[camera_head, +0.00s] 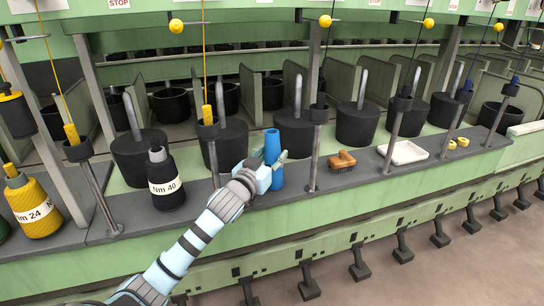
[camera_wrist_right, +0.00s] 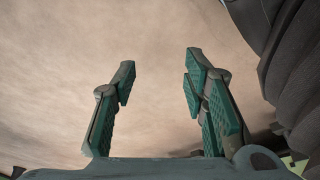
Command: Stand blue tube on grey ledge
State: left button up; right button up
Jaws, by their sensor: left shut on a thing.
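The blue tube (camera_head: 273,146) stands upright at the grey ledge (camera_head: 345,183), near the middle of the head view. My left gripper (camera_head: 275,163) is shut on the tube around its middle. The gripper hides part of the tube, and I cannot tell whether its lower end touches the ledge. My right gripper (camera_wrist_right: 160,85) shows in the right wrist view with its fingers apart and nothing between them, above the plain floor.
A black Nm 40 bobbin (camera_head: 166,190) stands on the ledge to the left, with a yellow Nm 24 bobbin (camera_head: 35,205) farther left. A brown brush (camera_head: 342,160), a white tray (camera_head: 403,153) and yellow rings (camera_head: 458,143) lie to the right. Thin metal posts rise along the ledge.

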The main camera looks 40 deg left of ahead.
pick_arm(q)
jog(key=o, duration=1)
jog(key=shift+o, duration=0.2)
jog(key=shift+r, duration=0.15)
jog(key=s+d+p, duration=0.2)
jog(key=s+p, duration=0.1)
jog(key=s, duration=0.9)
pick_arm(e)
jog(key=s+f, duration=0.1)
jog(key=s+d+f, duration=0.1)
jog(key=s+f, duration=0.1)
jog(key=shift+s, duration=0.3)
